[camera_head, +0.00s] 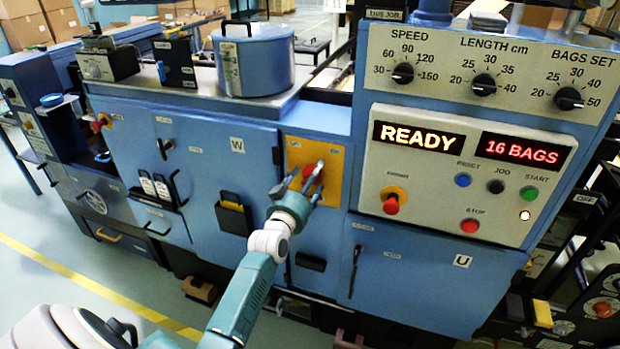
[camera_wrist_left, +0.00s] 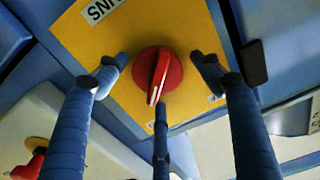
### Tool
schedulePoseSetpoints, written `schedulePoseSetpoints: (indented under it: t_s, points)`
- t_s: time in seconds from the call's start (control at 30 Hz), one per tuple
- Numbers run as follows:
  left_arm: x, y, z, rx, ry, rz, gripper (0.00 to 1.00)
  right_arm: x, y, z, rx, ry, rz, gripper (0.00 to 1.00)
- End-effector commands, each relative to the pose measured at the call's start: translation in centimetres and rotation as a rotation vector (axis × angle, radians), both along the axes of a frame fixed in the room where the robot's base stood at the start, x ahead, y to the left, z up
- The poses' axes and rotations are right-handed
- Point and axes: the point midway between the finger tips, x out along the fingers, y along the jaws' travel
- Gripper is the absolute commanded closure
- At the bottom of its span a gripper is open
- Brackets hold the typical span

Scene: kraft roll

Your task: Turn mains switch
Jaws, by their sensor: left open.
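The mains switch (camera_head: 312,171) is a red rotary knob on a yellow plate (camera_head: 330,193) on the blue machine front. In the left wrist view the red knob (camera_wrist_left: 158,74) sits near the centre of the yellow plate (camera_wrist_left: 95,45), its white pointer mark towards the lower part of the picture. My left gripper (camera_head: 305,185) is in front of the knob. In the left wrist view its fingers (camera_wrist_left: 158,70) are spread open around the knob, with gaps at the sides. The lower finger's tip is close under the knob; I cannot tell whether it touches. My right gripper is not in view.
The control panel (camera_head: 455,175) right of the yellow plate shows READY and 16 BAGS. It carries a red emergency knob (camera_head: 391,205) and several buttons. Dials line the upper panel (camera_head: 485,65). A blue pot (camera_head: 253,60) stands on the machine top. Open floor (camera_head: 60,290) lies at lower left.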

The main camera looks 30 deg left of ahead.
Motion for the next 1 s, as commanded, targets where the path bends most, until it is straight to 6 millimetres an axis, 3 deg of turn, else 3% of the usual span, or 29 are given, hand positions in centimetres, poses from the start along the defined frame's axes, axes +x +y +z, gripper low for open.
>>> schedulePoseSetpoints:
  t_s: [0.03,0.23,1.0]
  points:
    - [-0.02,0.0,-0.01,0.0,0.0,0.0,0.37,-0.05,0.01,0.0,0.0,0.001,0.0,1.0]
    - [-0.02,0.03,0.07,0.0,-0.001,0.001,0.76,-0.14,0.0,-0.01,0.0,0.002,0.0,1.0]
    - [0.05,0.25,0.85,-0.067,-0.033,0.003,0.78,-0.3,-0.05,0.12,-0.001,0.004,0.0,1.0]
